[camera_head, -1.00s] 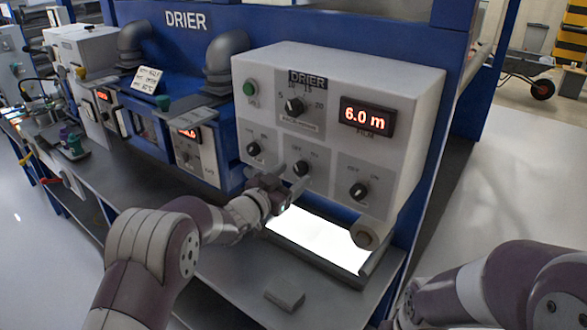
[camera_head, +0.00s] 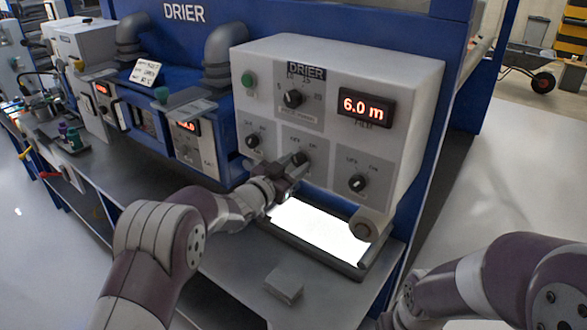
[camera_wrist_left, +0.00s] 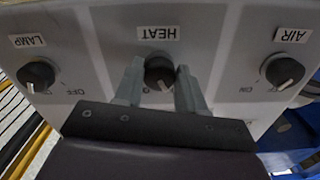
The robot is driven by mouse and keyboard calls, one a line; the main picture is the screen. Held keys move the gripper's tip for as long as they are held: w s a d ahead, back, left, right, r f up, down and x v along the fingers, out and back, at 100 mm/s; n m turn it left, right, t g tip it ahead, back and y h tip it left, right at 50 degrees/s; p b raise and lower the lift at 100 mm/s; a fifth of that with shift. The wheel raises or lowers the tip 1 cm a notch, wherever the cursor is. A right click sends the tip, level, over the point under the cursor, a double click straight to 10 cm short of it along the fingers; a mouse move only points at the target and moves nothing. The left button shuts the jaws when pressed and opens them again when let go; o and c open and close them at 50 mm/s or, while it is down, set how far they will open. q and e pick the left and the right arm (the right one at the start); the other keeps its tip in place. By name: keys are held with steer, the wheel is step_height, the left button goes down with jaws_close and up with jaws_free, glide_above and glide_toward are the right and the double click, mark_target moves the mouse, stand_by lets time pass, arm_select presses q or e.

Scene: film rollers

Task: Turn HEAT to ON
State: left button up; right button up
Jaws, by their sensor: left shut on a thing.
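The HEAT knob is the middle dark knob (camera_head: 299,158) in the lower row of the white drier panel (camera_head: 420,80). It also shows, upside down, under its HEAT label in the left wrist view (camera_wrist_left: 159,66). My left gripper (camera_head: 296,168) is shut on this knob, with one finger on each side in the wrist view (camera_wrist_left: 159,88). The knob's pale pointer line points down and slightly right there. The fingers hide most of its OFF and ON marks. My right arm shows at the lower right; its gripper is not in view.
The AIR knob (camera_wrist_left: 282,70) and LAMP knob (camera_wrist_left: 36,74) flank HEAT. A bright lit plate (camera_head: 320,230) and a grey block (camera_head: 284,284) lie below.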

arm_select(q)
steer(key=m+b, duration=0.7)
steer(key=b, duration=0.2)
steer(key=shift+a+f, duration=0.1)
steer(key=shift+w+r+m+b, duration=0.1)
steer(key=shift+r+m+b, duration=0.05)
steer(key=shift+m+b, duration=0.85)
steer(key=shift+r+m+b, duration=0.1)
steer(key=shift+m+b, duration=0.55)
steer(key=shift+m, duration=0.55)
steer(key=o, duration=1.1)
steer(key=shift+c, duration=0.2)
steer(key=shift+a, duration=0.1)
steer(key=shift+s+a, duration=0.25)
steer(key=shift+s, duration=0.15)
steer(key=b+v, duration=0.2)
steer(key=v, duration=0.9)
steer(key=shift+s+a, duration=0.15)
steer(key=shift+s, duration=0.15)
